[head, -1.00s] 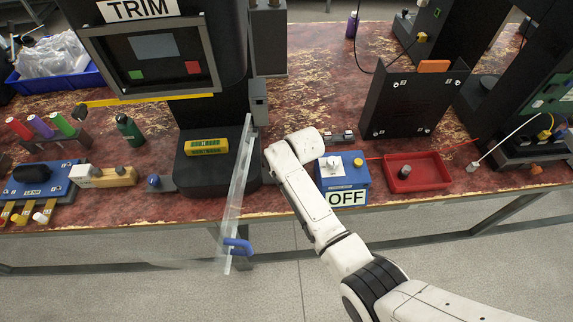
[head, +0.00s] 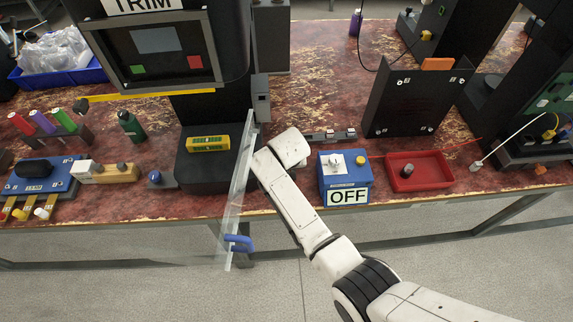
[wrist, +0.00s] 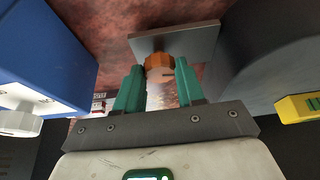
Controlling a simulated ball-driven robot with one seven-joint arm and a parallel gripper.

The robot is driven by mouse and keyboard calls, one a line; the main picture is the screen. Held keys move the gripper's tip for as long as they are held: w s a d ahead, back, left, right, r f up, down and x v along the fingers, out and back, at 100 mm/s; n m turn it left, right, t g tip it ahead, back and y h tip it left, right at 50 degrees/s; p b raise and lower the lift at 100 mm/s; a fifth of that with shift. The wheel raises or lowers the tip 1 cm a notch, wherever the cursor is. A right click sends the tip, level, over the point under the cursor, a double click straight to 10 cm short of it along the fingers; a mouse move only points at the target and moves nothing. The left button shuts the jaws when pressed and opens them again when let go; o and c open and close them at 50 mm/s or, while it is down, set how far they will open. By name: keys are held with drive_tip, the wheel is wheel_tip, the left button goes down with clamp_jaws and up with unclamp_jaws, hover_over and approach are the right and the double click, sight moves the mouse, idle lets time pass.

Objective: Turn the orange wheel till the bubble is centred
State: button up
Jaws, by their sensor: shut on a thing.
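The orange wheel (wrist: 159,64) shows in the wrist view, in front of a grey metal plate (wrist: 180,40). My gripper (wrist: 158,76) has its two green fingers on either side of the wheel, shut on it. In the head view, my arm's white end hides the wheel and the fingers. The yellow level (head: 208,144) with green vials sits on the dark machine base left of my arm. One end of it shows at the right edge of the wrist view (wrist: 299,106). The bubble is too small to make out.
A clear guard panel (head: 238,195) with a blue handle (head: 238,243) stands just left of my arm. A blue switch box (head: 344,178) marked OFF is close on the right, with a red tray (head: 420,172) beyond it. The floor in front is clear.

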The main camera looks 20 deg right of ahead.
drive_tip(key=o, duration=1)
drive_tip(key=shift+r, duration=0.1)
drive_tip(key=v, duration=0.4)
drive_tip(key=shift+r, duration=0.1)
drive_tip(key=s+a, duration=0.1)
drive_tip(key=s, duration=0.3)
drive_tip(key=s+a+b, duration=0.1)
drive_tip(key=s, duration=0.3)
drive_tip(key=s+a, duration=0.1)
drive_tip(key=s, duration=0.3)
drive_tip(key=shift+a+r, duration=0.25)
drive_tip(key=shift+a, duration=0.05)
drive_tip(key=shift+w, duration=0.1)
drive_tip(key=s+d+n+g, duration=0.1)
drive_tip(key=s+d, duration=0.3)
drive_tip(key=s, duration=0.4)
drive_tip(key=s+d+n+g, duration=0.1)
drive_tip(key=s+d, duration=0.3)
drive_tip(key=s, duration=0.4)
drive_tip(key=s+d+g+y, duration=0.1)
drive_tip(key=s+d, duration=0.2)
drive_tip(key=s, duration=0.5)
drive_tip(key=shift+s+d+n, duration=0.4)
